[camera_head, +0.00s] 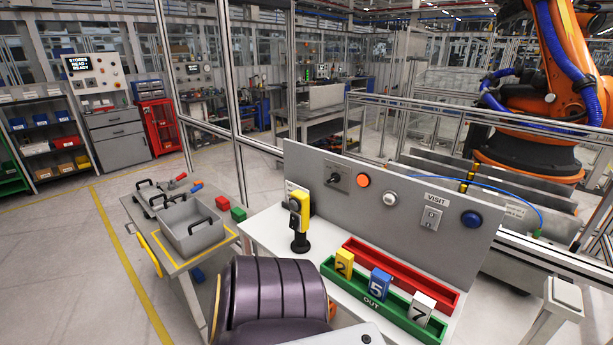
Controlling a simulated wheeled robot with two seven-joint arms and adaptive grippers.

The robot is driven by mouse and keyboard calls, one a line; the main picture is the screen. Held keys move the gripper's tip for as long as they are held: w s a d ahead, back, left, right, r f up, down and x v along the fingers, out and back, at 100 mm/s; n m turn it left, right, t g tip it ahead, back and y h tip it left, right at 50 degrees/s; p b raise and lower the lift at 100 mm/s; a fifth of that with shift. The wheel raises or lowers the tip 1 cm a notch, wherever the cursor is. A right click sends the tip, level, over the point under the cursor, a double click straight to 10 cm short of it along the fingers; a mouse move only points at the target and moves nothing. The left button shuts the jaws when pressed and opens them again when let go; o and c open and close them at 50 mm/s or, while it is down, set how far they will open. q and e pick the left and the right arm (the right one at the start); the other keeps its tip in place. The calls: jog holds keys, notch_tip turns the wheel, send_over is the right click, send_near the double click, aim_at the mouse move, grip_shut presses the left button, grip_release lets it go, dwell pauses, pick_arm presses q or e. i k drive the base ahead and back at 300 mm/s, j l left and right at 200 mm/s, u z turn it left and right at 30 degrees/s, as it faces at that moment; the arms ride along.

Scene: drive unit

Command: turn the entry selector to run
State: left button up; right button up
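The grey control panel (385,235) stands upright along the back of the white bench. On its left part is a black selector knob (334,179) on a small plate, which looks like the entry selector. It is too small for me to read its markings or tell which position it points to. To its right are an orange button (363,180), a white button (390,199), a switch plate under a VISIT label (432,217) and a blue button (471,218). Neither of my grippers is in view.
A yellow and black handheld unit (300,213) stands in front of the panel's left part. A green OUT tray (400,320) with numbered blocks and a red tray (430,283) lie on the bench. A dark ribbed rounded body (270,295) fills the front. A cart stands left.

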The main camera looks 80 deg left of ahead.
aim_at(335, 178)
jog(key=u, duration=2.3)
jog(key=k+j+z, duration=0.2)
jog(key=i+l, duration=0.05)
jog(key=i, duration=0.05)
